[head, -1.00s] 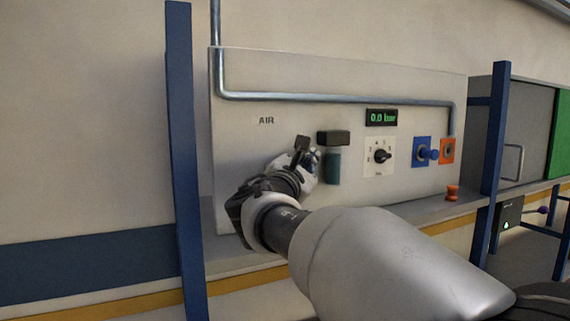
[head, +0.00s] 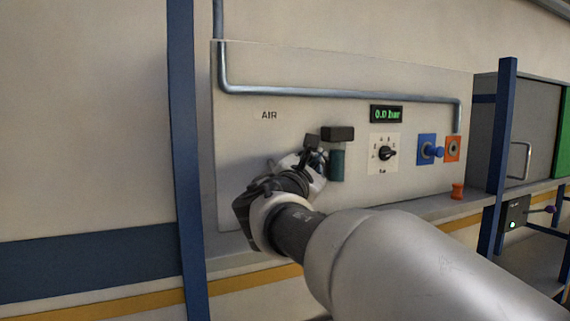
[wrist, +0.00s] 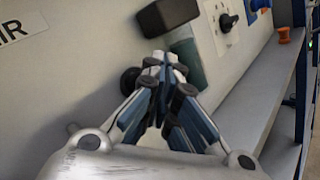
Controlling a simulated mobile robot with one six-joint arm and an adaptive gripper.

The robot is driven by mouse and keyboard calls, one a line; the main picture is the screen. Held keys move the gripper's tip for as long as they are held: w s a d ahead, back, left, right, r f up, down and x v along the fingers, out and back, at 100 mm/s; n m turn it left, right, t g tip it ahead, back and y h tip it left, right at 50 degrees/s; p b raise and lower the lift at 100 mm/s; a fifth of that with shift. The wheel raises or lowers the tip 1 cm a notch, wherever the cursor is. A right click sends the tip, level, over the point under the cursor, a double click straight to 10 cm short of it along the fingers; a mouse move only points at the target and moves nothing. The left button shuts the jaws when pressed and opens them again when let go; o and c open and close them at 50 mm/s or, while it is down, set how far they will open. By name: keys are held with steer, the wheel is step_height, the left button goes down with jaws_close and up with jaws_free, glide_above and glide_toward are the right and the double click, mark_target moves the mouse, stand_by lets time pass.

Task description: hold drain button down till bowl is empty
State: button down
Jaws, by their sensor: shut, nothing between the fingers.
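The bowl (head: 337,167) is a dark green cylinder under a black block (head: 337,133) on the pale panel. It also shows in the wrist view (wrist: 187,62), partly covered by my fingers. My gripper (head: 319,157) is shut and empty, with its tips just left of the bowl. In the wrist view the fingertips (wrist: 163,62) overlap the bowl's left side; I cannot tell if they touch it. A round black knob (wrist: 130,79) shows just left of the fingers, partly behind them. I cannot tell whether it is the drain button or whether it is pressed. The bowl's fill level cannot be read.
A display (head: 386,114) reads 0.0 bar above a black rotary dial (head: 387,153). A blue knob (head: 432,151) and an orange fitting (head: 452,149) sit further right. A metal pipe (head: 340,96) crosses the panel above. Blue posts (head: 183,160) stand at both sides.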

steer(key=shift+s+r, duration=0.15)
steer(key=shift+s+d+b, duration=0.25)
steer(key=shift+s+b, duration=0.2)
steer(key=shift+s, duration=0.35)
steer(key=shift+s+d+b, duration=0.25)
steer(key=shift+s+b, duration=0.15)
steer(key=shift+s, duration=0.35)
steer(key=shift+s+d+b, duration=0.25)
steer(key=shift+s+b, duration=0.2)
steer(key=shift+s, duration=0.35)
stand_by(0.4)
